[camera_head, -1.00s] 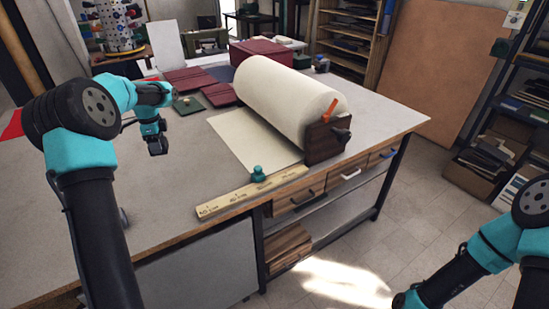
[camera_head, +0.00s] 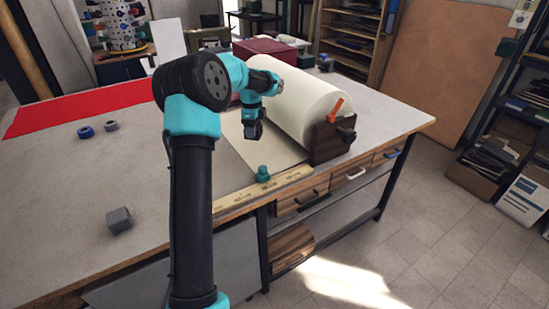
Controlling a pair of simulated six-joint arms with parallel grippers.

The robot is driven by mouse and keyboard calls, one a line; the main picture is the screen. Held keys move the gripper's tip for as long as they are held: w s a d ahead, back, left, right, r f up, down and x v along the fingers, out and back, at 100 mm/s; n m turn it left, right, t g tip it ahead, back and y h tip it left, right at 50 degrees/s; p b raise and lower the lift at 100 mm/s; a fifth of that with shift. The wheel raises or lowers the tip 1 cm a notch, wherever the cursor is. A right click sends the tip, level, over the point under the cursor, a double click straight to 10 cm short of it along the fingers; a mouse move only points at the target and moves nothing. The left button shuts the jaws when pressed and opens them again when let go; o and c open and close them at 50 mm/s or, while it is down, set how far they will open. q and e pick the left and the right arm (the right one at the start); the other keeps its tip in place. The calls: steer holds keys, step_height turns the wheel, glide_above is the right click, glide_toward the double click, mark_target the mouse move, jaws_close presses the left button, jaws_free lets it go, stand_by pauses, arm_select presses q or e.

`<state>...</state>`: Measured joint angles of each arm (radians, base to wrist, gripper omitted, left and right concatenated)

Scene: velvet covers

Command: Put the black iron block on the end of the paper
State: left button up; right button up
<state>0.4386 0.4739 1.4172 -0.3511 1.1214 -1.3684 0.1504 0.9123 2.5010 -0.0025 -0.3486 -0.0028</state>
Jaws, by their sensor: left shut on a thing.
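A large roll of cream paper (camera_head: 290,98) lies at the right of the table, in a holder with a dark wooden end. A flat length of the paper (camera_head: 268,152) runs from it across the table toward the left. My left gripper (camera_head: 254,128) is over the flat paper, close to the roll. It is shut on a small dark thing, the black iron block, which is hard to tell from the dark fingers. I cannot tell whether the block touches the paper. My right gripper is out of view.
A wooden ruler (camera_head: 240,202) lies along the front edge, with a teal knob-like object (camera_head: 263,174) by it. A grey block (camera_head: 119,219) and a blue ring (camera_head: 86,132) are at left. Red cloth (camera_head: 75,110) and a dark red box (camera_head: 268,47) lie behind.

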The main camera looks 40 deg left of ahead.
arm_select(q)
steer(key=shift+w+d+r, duration=0.1)
steer(key=shift+w+d, duration=0.1)
steer(key=shift+w, duration=0.05)
steer(key=shift+f, duration=2.5)
steer(key=shift+f, duration=2.5)
steer(key=shift+f, duration=0.15)
steer(key=o, duration=1.5)
steer(key=shift+o, duration=0.2)
